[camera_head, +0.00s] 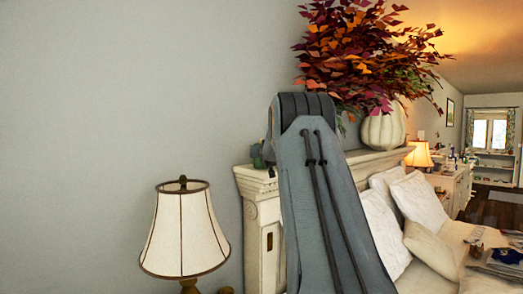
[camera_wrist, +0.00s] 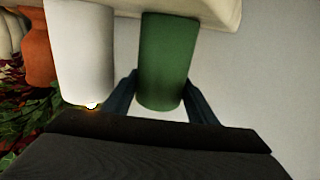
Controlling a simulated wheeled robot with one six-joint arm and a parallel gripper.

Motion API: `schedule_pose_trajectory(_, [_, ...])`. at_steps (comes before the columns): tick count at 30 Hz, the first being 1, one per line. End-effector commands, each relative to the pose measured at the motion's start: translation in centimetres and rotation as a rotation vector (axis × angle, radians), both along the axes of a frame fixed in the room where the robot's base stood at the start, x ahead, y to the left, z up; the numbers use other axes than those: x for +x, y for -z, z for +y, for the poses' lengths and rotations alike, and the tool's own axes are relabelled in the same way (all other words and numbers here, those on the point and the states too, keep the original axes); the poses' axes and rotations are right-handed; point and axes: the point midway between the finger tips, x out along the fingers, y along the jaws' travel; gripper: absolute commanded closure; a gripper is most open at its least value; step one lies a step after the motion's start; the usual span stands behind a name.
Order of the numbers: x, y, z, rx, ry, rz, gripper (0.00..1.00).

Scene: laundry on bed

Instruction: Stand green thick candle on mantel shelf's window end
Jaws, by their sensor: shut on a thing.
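The green thick candle (camera_wrist: 165,50) is in the wrist view, between the two fingers of my gripper (camera_wrist: 162,80), which is shut on it. The wrist view appears upside down, with the cream mantel shelf (camera_wrist: 215,12) at its top. The candle's base end is at the shelf; I cannot tell whether it rests on it. In the head view the mantel shelf (camera_head: 247,174) runs behind my arm, which hides much of it. A small green-grey shape at its left end is too small to identify.
A white candle (camera_wrist: 80,50) with a small flame stands close beside the green one, then an orange-brown vase (camera_wrist: 37,45). A white pumpkin vase (camera_head: 383,130) with autumn leaves (camera_head: 360,55) is further along the shelf. A lamp (camera_head: 183,232) stands at lower left.

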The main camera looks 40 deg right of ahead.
Motion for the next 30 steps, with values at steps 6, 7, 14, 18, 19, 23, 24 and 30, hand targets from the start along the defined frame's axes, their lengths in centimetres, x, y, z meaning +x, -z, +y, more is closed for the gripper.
schedule_pose_trajectory(6, [0.0,0.1,0.0,0.000,0.000,0.001,0.29])
schedule_pose_trajectory(7, [0.0,0.1,0.0,0.000,0.000,0.001,0.29])
schedule_pose_trajectory(14, [0.0,0.0,0.0,0.000,0.000,0.001,0.29])
schedule_pose_trajectory(18, [-0.6,-0.1,0.3,0.000,0.000,0.001,0.29])
schedule_pose_trajectory(19, [-0.8,-0.1,0.4,0.000,0.000,0.001,0.29])
schedule_pose_trajectory(23, [-2.4,-0.1,1.3,0.000,0.000,0.000,0.29])
schedule_pose_trajectory(24, [-2.9,0.0,1.6,0.000,0.000,-0.001,0.29])
schedule_pose_trajectory(30, [-5.8,0.0,3.1,0.000,0.001,-0.001,0.29])
